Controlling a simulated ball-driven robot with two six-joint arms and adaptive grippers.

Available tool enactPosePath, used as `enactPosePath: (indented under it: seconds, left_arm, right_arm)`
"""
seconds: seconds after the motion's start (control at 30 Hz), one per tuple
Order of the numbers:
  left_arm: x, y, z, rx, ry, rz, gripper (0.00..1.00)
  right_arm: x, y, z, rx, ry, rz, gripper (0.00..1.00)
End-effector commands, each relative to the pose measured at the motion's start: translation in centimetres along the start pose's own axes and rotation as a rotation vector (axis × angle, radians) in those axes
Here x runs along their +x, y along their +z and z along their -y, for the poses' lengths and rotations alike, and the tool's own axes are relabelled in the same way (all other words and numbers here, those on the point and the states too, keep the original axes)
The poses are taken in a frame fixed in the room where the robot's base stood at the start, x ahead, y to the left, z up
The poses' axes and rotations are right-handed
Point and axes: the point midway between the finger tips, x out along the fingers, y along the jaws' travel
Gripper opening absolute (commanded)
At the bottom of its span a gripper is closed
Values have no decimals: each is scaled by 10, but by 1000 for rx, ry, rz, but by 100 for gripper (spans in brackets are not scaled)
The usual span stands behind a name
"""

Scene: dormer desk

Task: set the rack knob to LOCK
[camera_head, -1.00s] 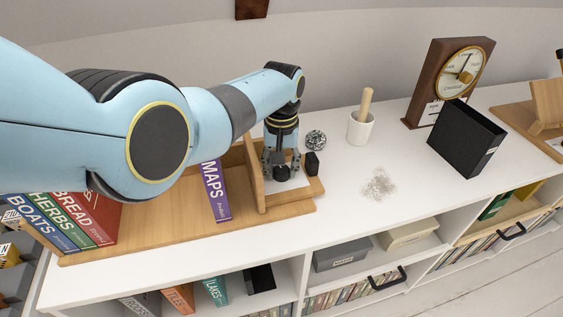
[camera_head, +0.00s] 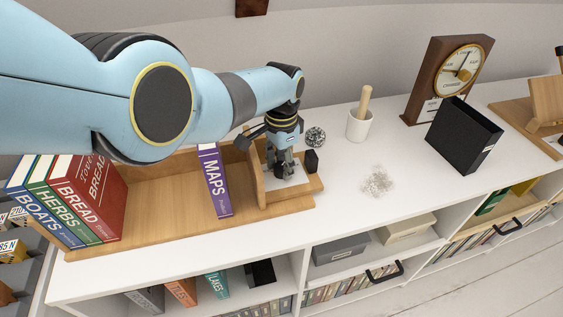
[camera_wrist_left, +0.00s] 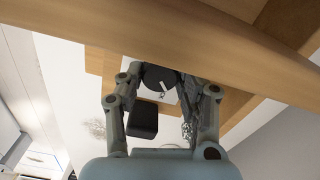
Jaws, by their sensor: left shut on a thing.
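The wooden book rack (camera_head: 150,195) stands on the white shelf top, with its end piece at the right. My left gripper (camera_head: 283,172) points down over the pale plate at that end. In the left wrist view its two fingers (camera_wrist_left: 160,92) are closed around a dark round knob (camera_wrist_left: 158,77) with a white mark on it. The knob is hidden by the gripper in the head view. I cannot read any label, so the setting the mark points to cannot be told. My right gripper is out of view.
A small black block (camera_head: 311,161) stands beside the gripper, with a patterned ball (camera_head: 315,137) behind. A purple MAPS book (camera_head: 215,182) leans to its left; several books stand further left. A mortar (camera_head: 358,126), clock (camera_head: 456,72) and black box (camera_head: 464,137) are to the right.

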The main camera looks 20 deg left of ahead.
Motion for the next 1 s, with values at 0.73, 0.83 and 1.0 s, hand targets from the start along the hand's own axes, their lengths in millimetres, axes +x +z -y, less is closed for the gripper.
enactPosePath:
  seconds: [0.73,0.83,1.0]
  left_arm:
    - [-1,-1,1,232,-3,-3,4]
    - [-1,-1,1,232,-3,-3,4]
    - [-1,-1,1,232,-3,-3,37]
  right_arm:
    - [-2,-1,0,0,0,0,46]
    - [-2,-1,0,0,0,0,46]
    - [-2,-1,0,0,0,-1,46]
